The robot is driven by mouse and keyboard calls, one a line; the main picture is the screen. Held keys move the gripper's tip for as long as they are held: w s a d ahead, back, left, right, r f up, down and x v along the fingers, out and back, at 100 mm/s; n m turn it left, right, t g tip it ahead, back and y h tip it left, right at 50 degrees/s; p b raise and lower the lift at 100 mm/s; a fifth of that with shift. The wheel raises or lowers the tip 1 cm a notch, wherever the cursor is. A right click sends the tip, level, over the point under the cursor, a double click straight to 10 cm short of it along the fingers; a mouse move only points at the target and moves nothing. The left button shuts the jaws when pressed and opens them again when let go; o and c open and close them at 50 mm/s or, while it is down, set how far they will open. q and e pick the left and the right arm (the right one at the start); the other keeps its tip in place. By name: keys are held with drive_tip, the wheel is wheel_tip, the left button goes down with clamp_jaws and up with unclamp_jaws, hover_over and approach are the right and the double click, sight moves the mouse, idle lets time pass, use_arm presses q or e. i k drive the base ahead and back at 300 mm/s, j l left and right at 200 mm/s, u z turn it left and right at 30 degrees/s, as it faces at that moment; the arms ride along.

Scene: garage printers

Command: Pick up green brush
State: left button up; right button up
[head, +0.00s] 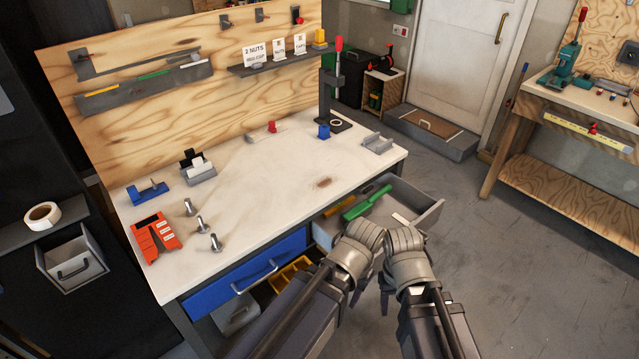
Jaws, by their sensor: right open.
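A green brush (367,202) lies in the open grey drawer (428,213) under the right part of the workbench. It lies slantwise, beside a yellow item (343,207). My left gripper (361,240) and right gripper (405,246) are side by side in front of the drawer, and they hide part of its near side. My right gripper is open, with nothing seen in it. The fingers of my left gripper are hard to make out, so I cannot tell how it is set. Neither gripper appears to touch the brush.
The white workbench top (270,200) holds several bolts (201,224), a red organizer (155,239) and a press (331,95). A blue drawer (245,275) is left of the open one. A yellow tray (290,277) shows below. The floor to the right is clear.

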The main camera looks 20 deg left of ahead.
sight(363, 210)
drive_tip(key=i+l, duration=0.15)
drive_tip(key=l, duration=0.2)
drive_tip(key=i+l, duration=0.35)
drive_tip(key=l, duration=0.3)
drive_tip(key=i+l, duration=0.2)
drive_tip(key=l, duration=0.15)
drive_tip(key=i+l, duration=0.15)
drive_tip(key=l, duration=0.15)
drive_tip(key=u, duration=1.4)
drive_tip(key=i+j+u, duration=0.3)
drive_tip(key=i+j, duration=0.1)
drive_tip(key=j, duration=0.05)
